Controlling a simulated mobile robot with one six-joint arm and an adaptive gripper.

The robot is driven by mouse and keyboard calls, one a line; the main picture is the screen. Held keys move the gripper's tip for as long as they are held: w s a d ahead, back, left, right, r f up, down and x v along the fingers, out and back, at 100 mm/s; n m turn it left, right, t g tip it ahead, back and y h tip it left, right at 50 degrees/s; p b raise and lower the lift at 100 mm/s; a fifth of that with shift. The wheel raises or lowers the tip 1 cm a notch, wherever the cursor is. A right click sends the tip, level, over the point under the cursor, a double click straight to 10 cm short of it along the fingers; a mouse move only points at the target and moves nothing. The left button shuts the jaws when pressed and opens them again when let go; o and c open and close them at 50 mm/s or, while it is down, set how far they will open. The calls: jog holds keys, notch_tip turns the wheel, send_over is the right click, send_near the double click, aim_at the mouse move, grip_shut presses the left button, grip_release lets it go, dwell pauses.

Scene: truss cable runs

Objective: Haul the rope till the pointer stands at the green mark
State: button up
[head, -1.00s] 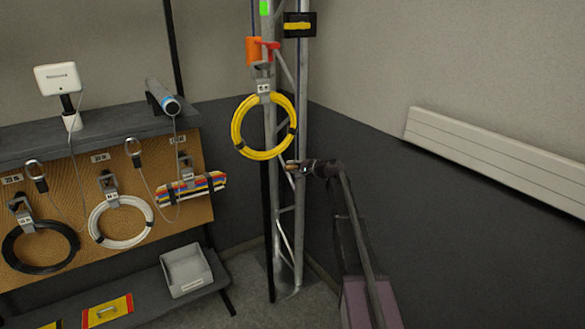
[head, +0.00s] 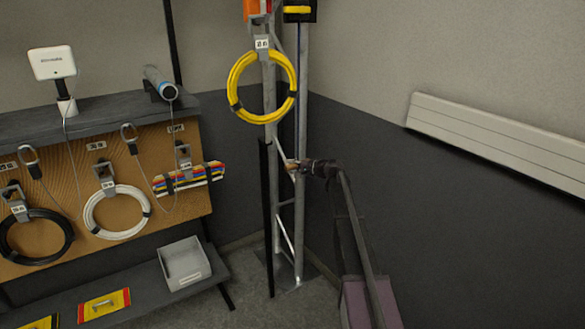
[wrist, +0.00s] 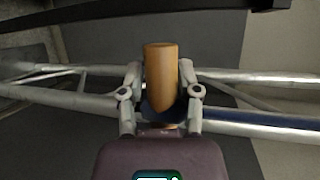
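My gripper (head: 298,166) is at the truss mast (head: 303,120) in the head view. In the wrist view its two fingers (wrist: 161,88) are closed around a wooden handle (wrist: 162,72). A thin dark blue rope (head: 296,100) runs down along the mast to about gripper height; a blue line also shows in the wrist view (wrist: 222,115). A yellow cable coil (head: 237,85) hangs under an orange carriage (head: 256,8), which the top edge of the head view cuts off. The pointer cannot be made out now, and the green mark is out of view.
A black bracket with a yellow bar (head: 299,12) sits on the mast. At left stand a pegboard with a black coil (head: 62,255) and a white coil (head: 88,218), and a low shelf with a grey bin (head: 185,264). A white wall panel (head: 500,140) is at right.

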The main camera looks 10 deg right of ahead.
jog(key=shift+o, duration=0.8)
jog(key=shift+r, duration=0.15)
